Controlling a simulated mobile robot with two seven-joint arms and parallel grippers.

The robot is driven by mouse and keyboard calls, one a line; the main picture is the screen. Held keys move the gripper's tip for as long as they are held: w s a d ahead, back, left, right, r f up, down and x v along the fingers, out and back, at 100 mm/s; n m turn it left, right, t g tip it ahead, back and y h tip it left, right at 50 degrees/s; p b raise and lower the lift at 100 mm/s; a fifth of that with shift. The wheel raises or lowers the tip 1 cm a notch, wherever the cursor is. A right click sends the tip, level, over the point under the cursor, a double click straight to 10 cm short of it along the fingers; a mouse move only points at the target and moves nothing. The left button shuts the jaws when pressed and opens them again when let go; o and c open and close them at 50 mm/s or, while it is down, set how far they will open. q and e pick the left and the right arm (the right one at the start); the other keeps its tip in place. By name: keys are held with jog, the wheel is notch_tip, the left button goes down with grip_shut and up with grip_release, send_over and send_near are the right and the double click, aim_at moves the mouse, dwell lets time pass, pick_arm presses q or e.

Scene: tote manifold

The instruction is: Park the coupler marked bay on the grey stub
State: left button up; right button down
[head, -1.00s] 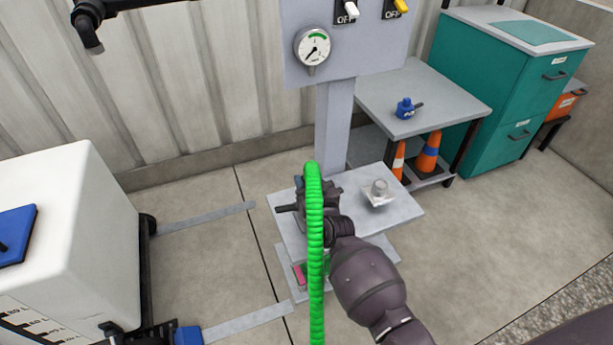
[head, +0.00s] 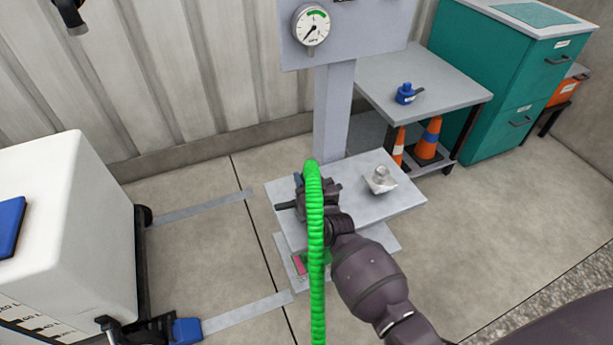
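A green ribbed hose (head: 317,260) rises from the bottom edge and bends over at the plate. The coupler at its upper end is mostly hidden behind the hose and my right gripper, and no bay marking is readable. My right gripper (head: 318,196) is over the left part of the plate, right at the hose end. Its fingertips are hidden, so its grip cannot be made out. A short grey stub (head: 380,179) stands on the plate to the right of the gripper, apart from it, with nothing on it. My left gripper is out of view.
The grey plate (head: 400,201) is fixed to a post (head: 333,115) with a gauge (head: 311,25) above. A side table (head: 440,85) holds a blue fitting (head: 406,93); cones (head: 428,140) stand beneath. A white tank (head: 75,215) with a blue-capped outlet (head: 186,331) is at left.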

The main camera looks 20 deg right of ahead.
jog(key=shift+r, duration=0.15)
jog(key=c, duration=1.2)
grip_release()
jog(key=o, duration=0.5)
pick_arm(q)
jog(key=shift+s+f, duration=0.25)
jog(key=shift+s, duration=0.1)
pick_arm(e)
jog(key=shift+o, duration=0.3)
jog(key=shift+s, duration=0.1)
jog(key=shift+s+d, duration=0.1)
jog(key=shift+s, duration=0.5)
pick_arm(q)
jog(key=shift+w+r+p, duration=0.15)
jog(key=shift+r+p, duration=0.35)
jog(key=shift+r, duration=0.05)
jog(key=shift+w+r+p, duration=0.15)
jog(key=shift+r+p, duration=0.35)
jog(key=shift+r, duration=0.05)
pick_arm(e)
jog(key=s, duration=0.9)
jog(key=shift+s, duration=0.2)
